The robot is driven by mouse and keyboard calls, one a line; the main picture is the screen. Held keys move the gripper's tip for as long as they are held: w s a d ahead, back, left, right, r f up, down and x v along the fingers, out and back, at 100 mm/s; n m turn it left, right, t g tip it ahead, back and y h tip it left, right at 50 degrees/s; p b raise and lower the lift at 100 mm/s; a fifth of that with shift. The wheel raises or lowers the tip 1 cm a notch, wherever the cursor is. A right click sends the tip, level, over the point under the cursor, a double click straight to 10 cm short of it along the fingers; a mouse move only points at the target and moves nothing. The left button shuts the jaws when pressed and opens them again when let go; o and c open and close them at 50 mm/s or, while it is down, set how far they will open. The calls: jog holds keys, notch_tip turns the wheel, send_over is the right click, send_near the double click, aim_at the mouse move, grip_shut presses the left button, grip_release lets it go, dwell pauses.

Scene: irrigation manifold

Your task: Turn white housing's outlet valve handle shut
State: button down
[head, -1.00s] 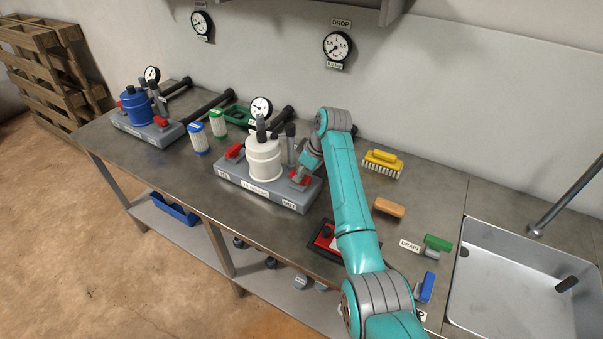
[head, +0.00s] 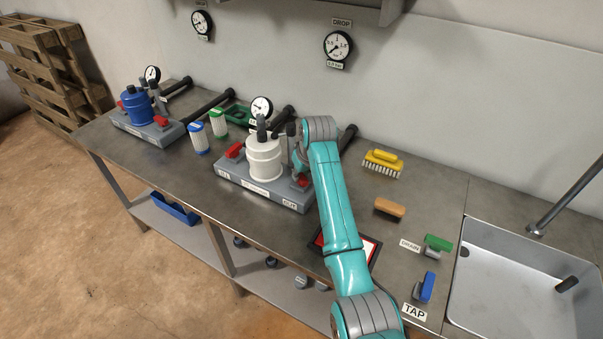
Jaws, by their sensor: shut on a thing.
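The white housing (head: 263,158) stands upright on a grey base block (head: 250,190) in the middle of the bench. Its red outlet valve handle (head: 303,181) is at the right end of the block, above the OUT label (head: 290,203). My gripper (head: 302,168) is shut on this handle, coming from behind and above. My wrist and forearm hide much of the gripper and part of the handle, so the handle's exact angle is hard to tell. A second red handle (head: 235,151) sits at the left end of the block.
A blue housing (head: 134,106) stands on its own block at the far left. Two filter cartridges, blue-capped (head: 198,138) and green-capped (head: 218,123), stand between. A dark-edged red and white tray (head: 371,252) lies under my forearm. A yellow brush (head: 383,162) and the sink (head: 520,270) are right.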

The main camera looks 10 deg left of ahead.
jog(key=m+h, duration=0.1)
jog(key=m, duration=0.1)
jog(key=m+t+h, duration=0.1)
jog(key=m, duration=0.2)
jog(key=shift+a+m, duration=0.15)
jog(key=shift+m, duration=0.15)
jog(key=m+h, duration=0.2)
jog(key=m, duration=0.3)
jog(key=shift+a, duration=0.1)
jog(key=shift+m, duration=0.4)
jog(key=c, duration=1)
grip_release()
jog(key=v, duration=1.2)
jog(key=shift+w+a, duration=0.15)
jog(key=shift+a, duration=0.05)
